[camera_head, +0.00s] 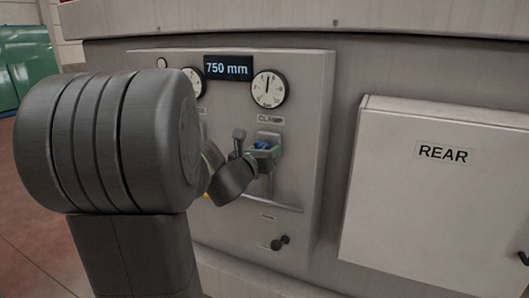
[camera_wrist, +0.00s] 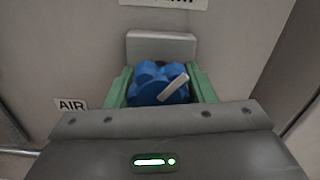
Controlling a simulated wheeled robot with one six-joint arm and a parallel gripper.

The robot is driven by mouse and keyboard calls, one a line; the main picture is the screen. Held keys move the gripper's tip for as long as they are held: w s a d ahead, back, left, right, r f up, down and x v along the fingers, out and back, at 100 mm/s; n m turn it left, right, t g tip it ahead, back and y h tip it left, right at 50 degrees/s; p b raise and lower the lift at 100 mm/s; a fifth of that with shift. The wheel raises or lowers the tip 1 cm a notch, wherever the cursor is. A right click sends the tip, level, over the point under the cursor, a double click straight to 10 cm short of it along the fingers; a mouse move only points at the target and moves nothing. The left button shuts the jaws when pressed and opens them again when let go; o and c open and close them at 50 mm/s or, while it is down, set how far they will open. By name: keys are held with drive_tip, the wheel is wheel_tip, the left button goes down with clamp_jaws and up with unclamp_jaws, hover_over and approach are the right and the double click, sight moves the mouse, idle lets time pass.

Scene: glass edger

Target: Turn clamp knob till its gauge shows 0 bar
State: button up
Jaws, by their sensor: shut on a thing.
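The blue clamp knob (camera_wrist: 152,80) sits on the panel, with a pale pointer bar across its face slanting up to the right. My gripper (camera_wrist: 160,88) has its green fingers on both sides of the knob and is shut on it. The clamp gauge (camera_head: 268,89) is a round white dial above the label. Its dark needle points about straight up; its numbers are too small to read.
A display (camera_head: 228,67) reads 750 mm. Another gauge (camera_head: 193,83) is partly hidden behind my arm. A small black lever or knob (camera_head: 280,242) sits low on the panel. A box marked REAR (camera_head: 430,190) juts out at the right. An AIR label (camera_wrist: 71,105) is left of my gripper.

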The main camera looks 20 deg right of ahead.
drive_tip(key=n, duration=0.3)
drive_tip(key=shift+d+n+b, duration=0.1)
drive_tip(key=shift+n+b, duration=0.2)
drive_tip(key=shift+b, duration=0.05)
drive_tip(key=n, duration=0.3)
drive_tip(key=shift+s+r+n, duration=0.1)
drive_tip(key=shift+n, duration=0.2)
drive_tip(key=n, duration=0.3)
drive_tip(key=shift+r+n+p, duration=0.1)
drive_tip(key=shift+n+p, duration=0.2)
drive_tip(key=shift+p, duration=0.05)
drive_tip(key=n+p, duration=0.1)
drive_tip(key=n, duration=0.3)
drive_tip(key=shift+r+n, duration=0.1)
drive_tip(key=shift+n, duration=0.2)
drive_tip(key=n+p, duration=0.1)
drive_tip(key=n, duration=0.2)
drive_tip(key=shift+r+n+p, duration=0.1)
drive_tip(key=shift+n+p, duration=0.2)
drive_tip(key=shift+p, duration=0.1)
drive_tip(key=n+p, duration=0.2)
drive_tip(key=n, duration=0.2)
drive_tip(key=shift+r+n, duration=0.1)
drive_tip(key=shift+n, duration=0.2)
drive_tip(key=n+p, duration=0.2)
drive_tip(key=n, duration=0.2)
drive_tip(key=shift+n+p, duration=0.3)
drive_tip(key=shift+n, duration=1.5)
